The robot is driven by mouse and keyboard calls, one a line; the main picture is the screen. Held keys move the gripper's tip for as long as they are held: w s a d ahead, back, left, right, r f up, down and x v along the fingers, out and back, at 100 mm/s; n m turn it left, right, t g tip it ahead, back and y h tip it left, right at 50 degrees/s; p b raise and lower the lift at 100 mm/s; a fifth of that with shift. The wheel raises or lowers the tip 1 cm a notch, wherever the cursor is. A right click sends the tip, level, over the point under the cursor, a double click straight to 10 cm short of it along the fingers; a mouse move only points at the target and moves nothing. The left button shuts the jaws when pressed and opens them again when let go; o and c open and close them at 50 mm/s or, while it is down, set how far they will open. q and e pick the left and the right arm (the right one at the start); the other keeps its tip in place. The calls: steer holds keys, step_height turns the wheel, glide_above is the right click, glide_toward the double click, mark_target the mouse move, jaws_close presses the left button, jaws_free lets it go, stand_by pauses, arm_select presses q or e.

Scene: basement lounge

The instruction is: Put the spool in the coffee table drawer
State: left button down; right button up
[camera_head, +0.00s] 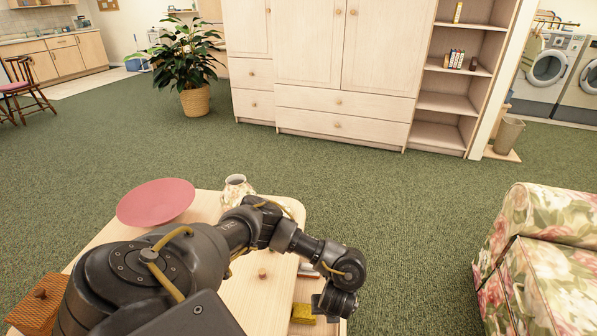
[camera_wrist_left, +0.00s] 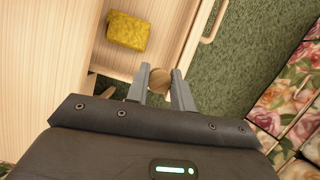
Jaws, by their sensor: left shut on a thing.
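My left gripper (camera_wrist_left: 160,76) is shut on a round tan wooden thing, seemingly the spool (camera_wrist_left: 158,82); only its rounded end shows between the fingers. In the head view my left arm reaches over the coffee table (camera_head: 245,301) to its right side, and the arm hides most of the grip. The coffee table drawer (camera_wrist_left: 166,52) is open, and the held thing appears by its front edge, beside the bar handle (camera_wrist_left: 206,40). I cannot tell its height over the drawer. A yellow sponge (camera_wrist_left: 127,31) lies in the drawer. My right gripper is out of view.
A pink plate (camera_head: 156,202), a patterned vase (camera_head: 236,187) and a small wooden piece (camera_head: 262,272) are on the table. A floral armchair (camera_head: 550,255) stands at right. Green carpet lies open between.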

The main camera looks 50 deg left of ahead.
arm_select(q)
steer(key=shift+s+a+f+m+h, duration=0.15)
steer(key=shift+s+a+m, duration=0.2)
steer(key=shift+a, duration=0.25)
steer(key=shift+s+a+f+m+h, duration=0.15)
steer(key=shift+s+a+m, duration=0.2)
steer(key=shift+a, duration=0.25)
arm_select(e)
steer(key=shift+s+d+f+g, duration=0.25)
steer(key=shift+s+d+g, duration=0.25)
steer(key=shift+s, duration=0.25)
arm_select(q)
steer(key=shift+r, duration=0.1)
